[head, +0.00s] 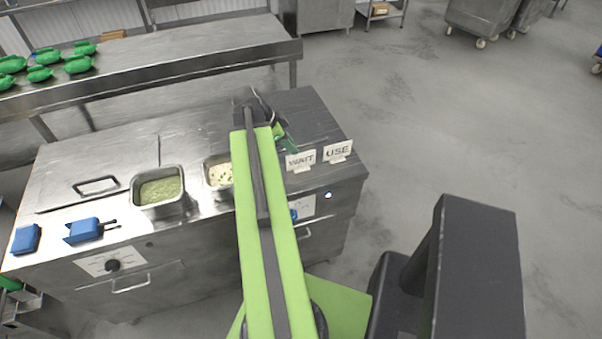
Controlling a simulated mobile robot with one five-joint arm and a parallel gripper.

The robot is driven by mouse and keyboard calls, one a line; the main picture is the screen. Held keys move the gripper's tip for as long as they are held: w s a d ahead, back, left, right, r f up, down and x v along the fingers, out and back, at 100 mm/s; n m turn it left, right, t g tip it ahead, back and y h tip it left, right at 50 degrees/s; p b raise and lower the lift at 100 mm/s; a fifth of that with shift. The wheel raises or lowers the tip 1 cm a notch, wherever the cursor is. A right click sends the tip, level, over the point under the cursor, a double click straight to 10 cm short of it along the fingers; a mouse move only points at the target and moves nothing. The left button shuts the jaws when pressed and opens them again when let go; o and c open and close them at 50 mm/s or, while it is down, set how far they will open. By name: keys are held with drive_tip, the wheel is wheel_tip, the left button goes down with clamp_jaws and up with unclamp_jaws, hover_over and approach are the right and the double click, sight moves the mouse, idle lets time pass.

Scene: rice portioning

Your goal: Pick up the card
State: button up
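Two small white standing cards are at the counter's right end. One reads WAIT (300,161) and the other, to its right, reads USE (338,151). My gripper (258,106) is at the far end of my green arm, over the back of the counter, left of and beyond both cards and apart from them. Its fingers are small and dark, so I cannot tell whether they are open or shut. A green object (288,142) shows just right of my gripper, partly hidden by it; I cannot tell whether they touch.
The steel counter (105,165) holds a pan of green food (160,190) and a pan of pale food (219,174), partly hidden by my arm. Green items (78,65) sit on the rear table (190,62).

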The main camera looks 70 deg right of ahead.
sight(311, 164)
drive_tip(key=b+x, duration=0.7)
drive_tip(key=x, duration=0.3)
drive_tip(key=shift+s+d, duration=0.1)
drive_tip(key=shift+s, duration=0.15)
drive_tip(key=shift+r, duration=0.25)
drive_tip(key=shift+f, duration=0.25)
clamp_jaws()
